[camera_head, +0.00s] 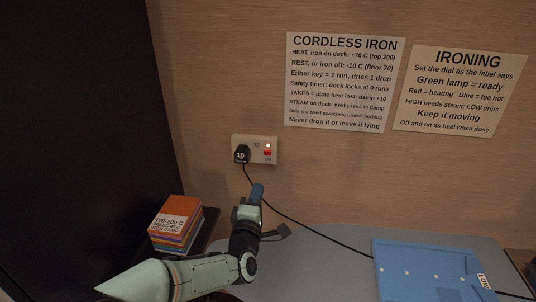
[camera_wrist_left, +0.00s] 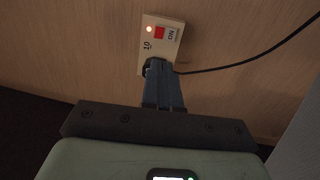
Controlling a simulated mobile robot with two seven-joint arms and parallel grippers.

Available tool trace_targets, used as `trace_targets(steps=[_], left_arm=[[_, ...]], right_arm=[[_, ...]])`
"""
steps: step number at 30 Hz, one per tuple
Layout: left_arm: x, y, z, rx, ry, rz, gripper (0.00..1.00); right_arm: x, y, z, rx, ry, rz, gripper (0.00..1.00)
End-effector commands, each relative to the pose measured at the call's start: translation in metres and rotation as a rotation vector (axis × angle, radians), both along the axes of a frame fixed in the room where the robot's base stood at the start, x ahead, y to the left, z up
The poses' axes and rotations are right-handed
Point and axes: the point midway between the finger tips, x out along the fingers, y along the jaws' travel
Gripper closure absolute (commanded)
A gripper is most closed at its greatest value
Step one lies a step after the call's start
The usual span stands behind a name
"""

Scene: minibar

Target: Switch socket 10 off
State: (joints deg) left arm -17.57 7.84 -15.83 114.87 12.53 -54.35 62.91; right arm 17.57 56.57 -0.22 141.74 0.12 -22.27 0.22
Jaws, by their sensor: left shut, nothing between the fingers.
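Socket 10 (camera_head: 270,143) is a cream plate on the wood-grain wall, with a black plug numbered 10 (camera_head: 241,154) in its left side. Its red switch (camera_head: 267,153) is on the right side, with a lit lamp just above it. In the left wrist view the plate (camera_wrist_left: 171,38) appears turned, with the red switch (camera_wrist_left: 159,33) and the lit lamp clear of my fingers. My left gripper (camera_head: 257,190) is shut and empty, below the socket and apart from the switch. Its blue fingers (camera_wrist_left: 162,88) cover part of the plug in the wrist view. My right gripper is not in view.
A black cord (camera_head: 290,217) runs from the plug down to the right across the grey surface (camera_head: 318,258). A blue folded cloth (camera_head: 425,268) lies at the right. Two text sheets (camera_head: 345,84) hang above.

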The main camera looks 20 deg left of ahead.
Motion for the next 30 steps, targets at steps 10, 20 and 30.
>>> trace_targets(steps=[10,20,30], left_arm=[[0.004,0.001,0.001,0.0,0.0,0.0,1.0],[0.058,0.014,0.008,0.003,0.001,0.0,1.0],[0.117,0.03,0.016,0.004,0.001,-0.001,1.0]], right_arm=[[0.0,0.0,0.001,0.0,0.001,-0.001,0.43],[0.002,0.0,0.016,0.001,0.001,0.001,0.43],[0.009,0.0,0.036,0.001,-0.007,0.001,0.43]])
